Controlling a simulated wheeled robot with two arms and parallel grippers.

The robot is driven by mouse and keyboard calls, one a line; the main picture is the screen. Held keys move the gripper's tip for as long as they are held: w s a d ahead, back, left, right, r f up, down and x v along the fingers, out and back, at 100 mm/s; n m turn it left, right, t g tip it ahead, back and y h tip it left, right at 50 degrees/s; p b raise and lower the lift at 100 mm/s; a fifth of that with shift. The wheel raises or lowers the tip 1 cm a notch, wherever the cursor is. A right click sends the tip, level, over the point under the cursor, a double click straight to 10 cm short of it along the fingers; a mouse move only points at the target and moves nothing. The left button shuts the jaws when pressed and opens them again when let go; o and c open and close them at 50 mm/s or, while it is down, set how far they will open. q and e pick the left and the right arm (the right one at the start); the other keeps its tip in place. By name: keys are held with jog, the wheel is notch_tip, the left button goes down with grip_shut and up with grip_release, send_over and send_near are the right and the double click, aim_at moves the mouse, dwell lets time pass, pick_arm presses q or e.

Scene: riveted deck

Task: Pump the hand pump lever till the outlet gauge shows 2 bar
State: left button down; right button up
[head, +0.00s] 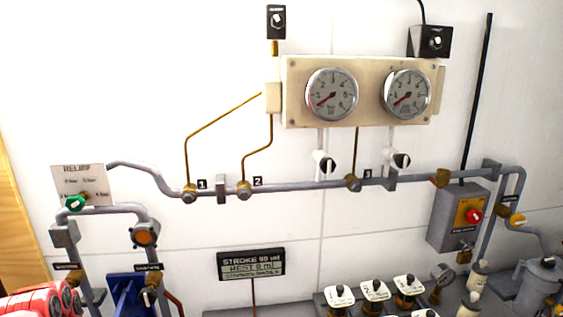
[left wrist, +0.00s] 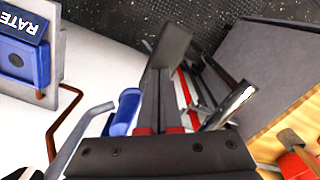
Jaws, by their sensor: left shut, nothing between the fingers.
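Two round gauges, a left one (head: 332,94) and a right one (head: 406,93), sit on a cream panel in the head view. Both needles point to the lower left, near the low end. The labels are too small to tell which is the outlet gauge. I cannot clearly identify the pump lever. A blue body (head: 130,295) shows at the bottom left, and a blue cylinder (left wrist: 125,110) shows in the left wrist view. My left gripper (left wrist: 170,55) is shut and empty, with a grey metal rod (left wrist: 232,105) beside it. My right gripper is out of view.
Grey pipework (head: 315,187) with valves runs along the white wall. A sign (head: 251,264) reads STROKE 60 ml, REST 0 ml. A grey box (head: 452,235) has a red knob. Red objects (head: 40,300) lie at bottom left. A wooden board (left wrist: 295,115) is at right in the wrist view.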

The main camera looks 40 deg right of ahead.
pick_arm(q)
jog(key=shift+f+b, duration=0.3)
jog(key=shift+f, duration=0.45)
jog(key=shift+r+p, duration=0.55)
jog(key=shift+r, duration=0.15)
notch_tip(320, 180, up, 11)
jog(key=p, duration=0.2)
jog(key=shift+f+p, duration=0.2)
jog(key=shift+p, duration=0.15)
